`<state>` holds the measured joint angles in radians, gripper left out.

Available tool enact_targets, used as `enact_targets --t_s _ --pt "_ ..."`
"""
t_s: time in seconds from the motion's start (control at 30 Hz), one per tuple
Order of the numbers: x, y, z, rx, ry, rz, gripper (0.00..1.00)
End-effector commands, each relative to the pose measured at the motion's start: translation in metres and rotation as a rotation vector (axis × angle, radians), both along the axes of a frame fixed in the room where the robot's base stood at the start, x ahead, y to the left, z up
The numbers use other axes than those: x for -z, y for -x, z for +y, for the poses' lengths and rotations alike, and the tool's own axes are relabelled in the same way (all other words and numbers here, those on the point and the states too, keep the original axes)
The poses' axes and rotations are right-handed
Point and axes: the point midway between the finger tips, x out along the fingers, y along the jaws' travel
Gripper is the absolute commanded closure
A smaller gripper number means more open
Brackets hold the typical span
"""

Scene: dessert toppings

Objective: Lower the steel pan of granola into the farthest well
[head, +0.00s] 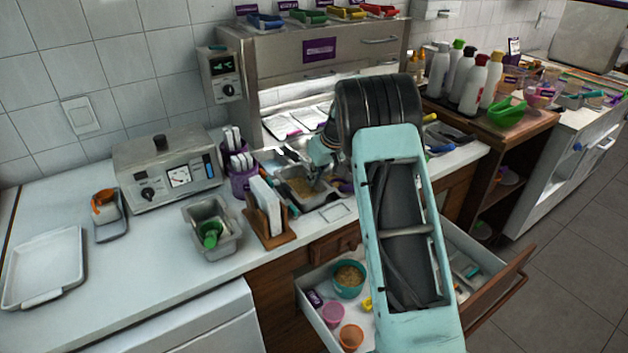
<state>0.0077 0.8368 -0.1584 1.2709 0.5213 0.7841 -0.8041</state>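A steel pan (308,201) with brownish granola in it sits on the counter in front of the steel topping unit. My gripper (316,184) points down at the pan, its fingertips at or just over the granola side. The fingers are small and partly hidden by my arm, so I cannot tell whether they grip the rim. The steel topping unit (290,62) stands behind, with pale rectangular places (284,126) in its lit opening. My arm hides the right part of that opening, so I cannot tell which well is farthest.
A wooden napkin holder (270,236) and purple cups (243,178) stand left of the pan. Another steel pan (226,244) holds a green scoop. An open drawer (308,287) with bowls juts out below. Squeeze bottles (473,84) crowd the right.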

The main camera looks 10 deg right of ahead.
Motion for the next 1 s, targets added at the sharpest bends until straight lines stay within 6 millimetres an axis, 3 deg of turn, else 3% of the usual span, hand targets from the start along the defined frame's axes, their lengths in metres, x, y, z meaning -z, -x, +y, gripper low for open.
enact_targets --t_s 1.0 --pt "0.017 0.0 0.0 0.0 0.0 -0.001 1.0"
